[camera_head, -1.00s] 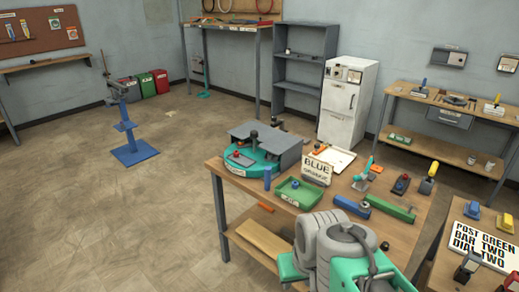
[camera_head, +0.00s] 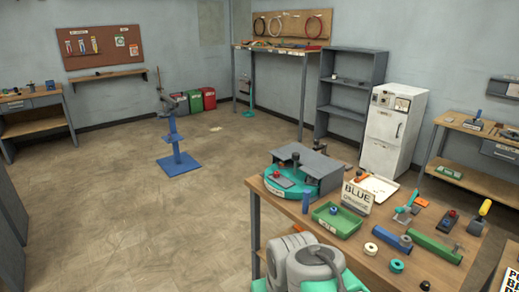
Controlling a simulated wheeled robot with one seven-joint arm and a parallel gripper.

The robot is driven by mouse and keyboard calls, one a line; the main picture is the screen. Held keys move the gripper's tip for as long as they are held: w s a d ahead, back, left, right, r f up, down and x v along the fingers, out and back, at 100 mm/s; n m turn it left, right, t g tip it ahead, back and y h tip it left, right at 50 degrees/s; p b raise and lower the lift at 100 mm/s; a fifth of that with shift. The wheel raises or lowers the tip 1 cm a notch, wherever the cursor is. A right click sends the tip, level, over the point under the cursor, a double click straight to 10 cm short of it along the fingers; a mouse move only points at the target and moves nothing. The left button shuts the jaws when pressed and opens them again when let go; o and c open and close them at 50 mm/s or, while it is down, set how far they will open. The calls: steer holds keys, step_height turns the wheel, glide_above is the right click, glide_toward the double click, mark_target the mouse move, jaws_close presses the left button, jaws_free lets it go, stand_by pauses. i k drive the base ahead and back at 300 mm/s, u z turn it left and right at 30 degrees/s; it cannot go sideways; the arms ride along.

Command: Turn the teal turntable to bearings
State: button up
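The teal turntable (camera_head: 328,184) sits at the far left corner of the wooden workbench (camera_head: 312,222). A grey angular cover (camera_head: 302,154) stands over its back and right side. A small reddish block with a dark knob (camera_head: 282,178) shows on the open front part. A white label (camera_head: 272,188) is on the turntable's front left rim; I cannot read it. My grey and teal arm (camera_head: 305,265) fills the bottom middle, in front of the bench. My gripper does not show.
The bench also holds a green tray (camera_head: 338,222), a sign reading BLUE (camera_head: 355,196), a blue bar (camera_head: 391,238), a green bar (camera_head: 434,249), a white ring (camera_head: 370,248) and a teal ring (camera_head: 397,266). A blue stand (camera_head: 178,163) is on the floor. Floor left of the bench is clear.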

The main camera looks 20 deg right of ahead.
mark_target(292, 182)
steer(key=u, duration=0.25)
steer(key=i, duration=0.85)
steer(key=z, duration=0.65)
steer(key=i, duration=0.8)
steer(key=z, duration=0.65)
